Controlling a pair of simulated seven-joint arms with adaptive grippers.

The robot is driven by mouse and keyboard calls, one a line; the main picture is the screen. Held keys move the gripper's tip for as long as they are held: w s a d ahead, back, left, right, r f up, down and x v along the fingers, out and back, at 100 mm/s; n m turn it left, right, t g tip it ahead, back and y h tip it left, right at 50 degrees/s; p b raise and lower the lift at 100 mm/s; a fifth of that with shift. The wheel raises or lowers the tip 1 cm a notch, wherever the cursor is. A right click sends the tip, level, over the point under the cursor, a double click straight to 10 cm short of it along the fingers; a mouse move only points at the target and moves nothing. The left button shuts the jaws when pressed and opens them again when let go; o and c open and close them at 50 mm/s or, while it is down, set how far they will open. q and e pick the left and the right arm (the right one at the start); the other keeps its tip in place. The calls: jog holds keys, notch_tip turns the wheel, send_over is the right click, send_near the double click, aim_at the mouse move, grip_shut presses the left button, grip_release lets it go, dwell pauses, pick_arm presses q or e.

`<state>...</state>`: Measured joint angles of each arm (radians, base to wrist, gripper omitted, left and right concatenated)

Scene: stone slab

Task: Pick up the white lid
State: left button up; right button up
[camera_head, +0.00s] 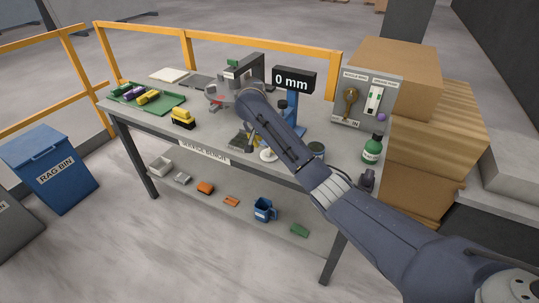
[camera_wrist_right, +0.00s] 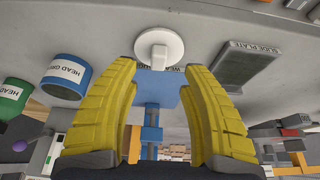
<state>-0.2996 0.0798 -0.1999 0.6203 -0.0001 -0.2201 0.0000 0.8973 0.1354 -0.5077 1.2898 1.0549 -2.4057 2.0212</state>
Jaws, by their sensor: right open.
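The white lid (camera_head: 268,155) lies on the bench top near its front edge, partly behind my right arm. In the right wrist view it is a round white disc with a raised centre (camera_wrist_right: 159,46). My right gripper (camera_head: 257,143) is mostly hidden by its own arm in the head view. In the right wrist view its yellow fingers (camera_wrist_right: 160,67) are spread open. The lid is just beyond the fingertips, roughly centred, and nothing is held. My left gripper is not in view.
A dark slide plate (camera_wrist_right: 248,65) lies beside the lid. A blue stand with a "0 mm" display (camera_head: 293,80) rises behind. A green tray (camera_head: 170,107) is at far left.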

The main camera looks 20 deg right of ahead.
aim_at(269, 150)
jog(key=x, duration=0.3)
jog(key=shift+d, duration=0.25)
jog(key=shift+x, duration=1.05)
jog(key=shift+o, duration=0.2)
jog(key=shift+a, duration=0.1)
grip_shut()
